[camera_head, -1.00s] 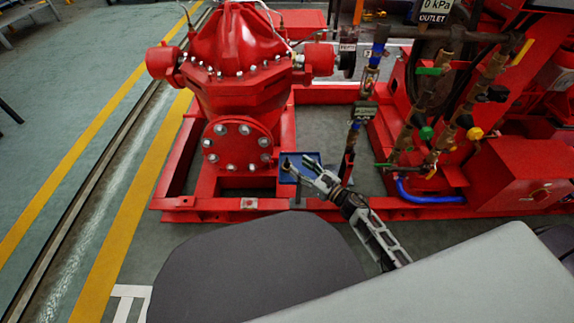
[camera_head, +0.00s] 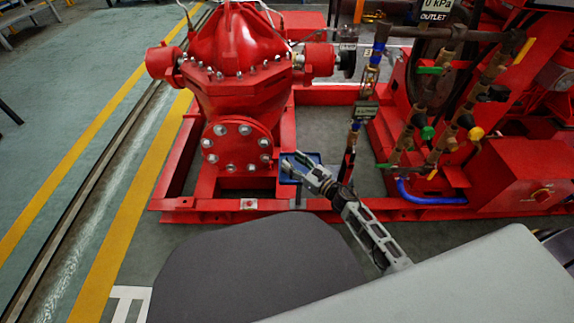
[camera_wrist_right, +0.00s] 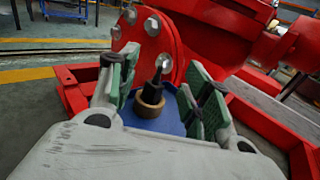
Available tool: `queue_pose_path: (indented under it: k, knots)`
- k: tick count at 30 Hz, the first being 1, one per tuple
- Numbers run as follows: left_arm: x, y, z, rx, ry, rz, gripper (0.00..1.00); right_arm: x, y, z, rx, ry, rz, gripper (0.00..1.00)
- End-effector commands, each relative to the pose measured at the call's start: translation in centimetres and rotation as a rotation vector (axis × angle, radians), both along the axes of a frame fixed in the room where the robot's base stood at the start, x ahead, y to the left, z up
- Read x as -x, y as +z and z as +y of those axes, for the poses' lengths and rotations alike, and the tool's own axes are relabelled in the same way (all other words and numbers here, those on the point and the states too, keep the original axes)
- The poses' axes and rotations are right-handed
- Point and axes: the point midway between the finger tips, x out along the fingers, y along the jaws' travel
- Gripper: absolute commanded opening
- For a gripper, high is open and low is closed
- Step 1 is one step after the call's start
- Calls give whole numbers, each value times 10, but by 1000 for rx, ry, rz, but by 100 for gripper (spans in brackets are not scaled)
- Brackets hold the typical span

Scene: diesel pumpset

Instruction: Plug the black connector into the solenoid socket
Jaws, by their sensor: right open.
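A black connector (camera_wrist_right: 154,88) with a tan ring at its base stands upright on a blue tray (camera_wrist_right: 172,122) in the right wrist view. My right gripper (camera_wrist_right: 163,68) is open, its green-padded fingers on either side of the connector with gaps between. In the head view my right gripper (camera_head: 292,161) is over the blue tray (camera_head: 288,180), in front of the red pump; the connector is too small to make out there. I cannot single out the solenoid socket; a vertical pipe with a grey box (camera_head: 366,110) stands right of the tray. My left gripper is not in view.
The red pump (camera_head: 240,85) and its bolted flange (camera_head: 237,146) stand close behind the tray. The red base frame (camera_head: 335,214) runs around it. Brass pipework (camera_head: 425,115) with coloured handles and a blue hose (camera_head: 430,198) lie to the right. Open floor is at left.

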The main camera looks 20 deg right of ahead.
Motion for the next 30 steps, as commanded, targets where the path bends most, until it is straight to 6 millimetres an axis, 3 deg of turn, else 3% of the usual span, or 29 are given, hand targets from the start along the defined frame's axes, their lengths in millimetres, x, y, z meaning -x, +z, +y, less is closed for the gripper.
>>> queue_pose_path:
  k: [13,30]
  knots:
    - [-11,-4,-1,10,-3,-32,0,-31,0,18,-1,0,0,49]
    - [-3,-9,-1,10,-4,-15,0,-33,1,19,-1,-1,0,47]
